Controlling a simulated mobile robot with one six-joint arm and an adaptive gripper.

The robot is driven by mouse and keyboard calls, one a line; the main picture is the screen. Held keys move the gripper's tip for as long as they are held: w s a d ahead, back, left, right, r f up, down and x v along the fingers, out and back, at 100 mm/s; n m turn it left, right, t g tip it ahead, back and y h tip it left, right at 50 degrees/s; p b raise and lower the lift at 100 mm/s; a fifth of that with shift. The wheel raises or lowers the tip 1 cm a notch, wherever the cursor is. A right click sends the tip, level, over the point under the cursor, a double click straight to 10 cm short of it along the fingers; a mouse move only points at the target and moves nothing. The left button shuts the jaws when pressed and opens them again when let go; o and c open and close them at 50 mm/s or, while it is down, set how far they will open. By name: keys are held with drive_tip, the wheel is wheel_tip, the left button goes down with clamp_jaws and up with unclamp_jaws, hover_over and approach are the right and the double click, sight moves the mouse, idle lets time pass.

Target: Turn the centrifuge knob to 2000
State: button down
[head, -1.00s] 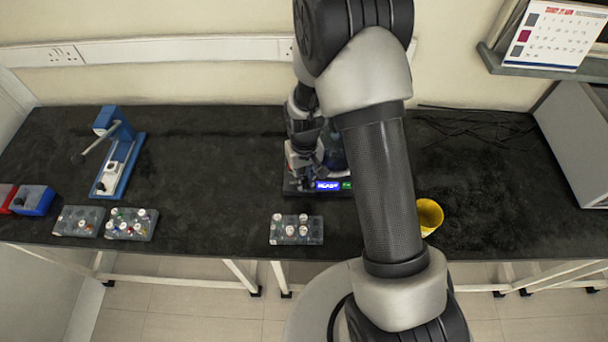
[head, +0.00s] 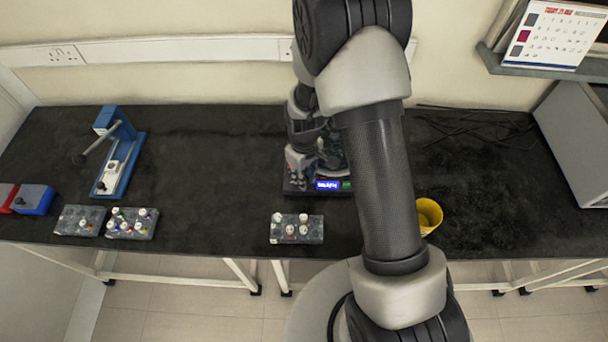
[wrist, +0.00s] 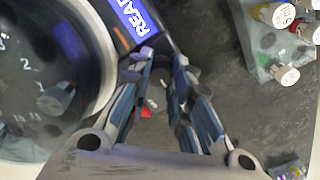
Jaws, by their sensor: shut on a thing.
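The dark centrifuge (head: 329,185) stands on the black bench with a lit blue display and a small green patch beside it. In the wrist view its round rotor bowl (wrist: 45,75) fills the left, and the blue display (wrist: 135,18) shows part of "READY". My gripper (wrist: 163,60) is shut on the centrifuge knob at the front panel beside the display. The fingers mostly hide the knob, so its setting cannot be read. In the head view my gripper (head: 296,180) is at the left part of the centrifuge, partly hidden by my wrist.
A tube rack (head: 297,229) stands in front of the centrifuge, and a yellow cup (head: 429,215) to its right. Two more racks (head: 132,223), a blue-based device (head: 118,160) and a blue box (head: 34,199) are at left. The bench between device and centrifuge is clear.

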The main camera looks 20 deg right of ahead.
drive_tip(key=shift+s, duration=0.1)
drive_tip(key=c, duration=1.4)
unclamp_jaws()
drive_tip(key=shift+r, duration=0.1)
wheel_tip(320, 180, up, 12)
drive_tip(key=shift+f, duration=0.1)
drive_tip(key=s+r+m+t, duration=0.1)
drive_tip(key=s+r, duration=0.3)
drive_tip(key=r, duration=0.4)
drive_tip(key=s+r+m+t, duration=0.1)
drive_tip(key=s+r+m, duration=0.1)
drive_tip(key=s+r, duration=0.35)
drive_tip(key=s+r+m+t, duration=0.1)
drive_tip(key=s+r, duration=0.1)
drive_tip(key=s, duration=0.2)
drive_tip(key=s+r, duration=0.2)
drive_tip(key=s, duration=0.2)
drive_tip(key=s+r+m+t, duration=0.1)
drive_tip(key=s+r, duration=0.2)
drive_tip(key=shift+s+m+t, duration=0.3)
drive_tip(key=shift+s, duration=0.1)
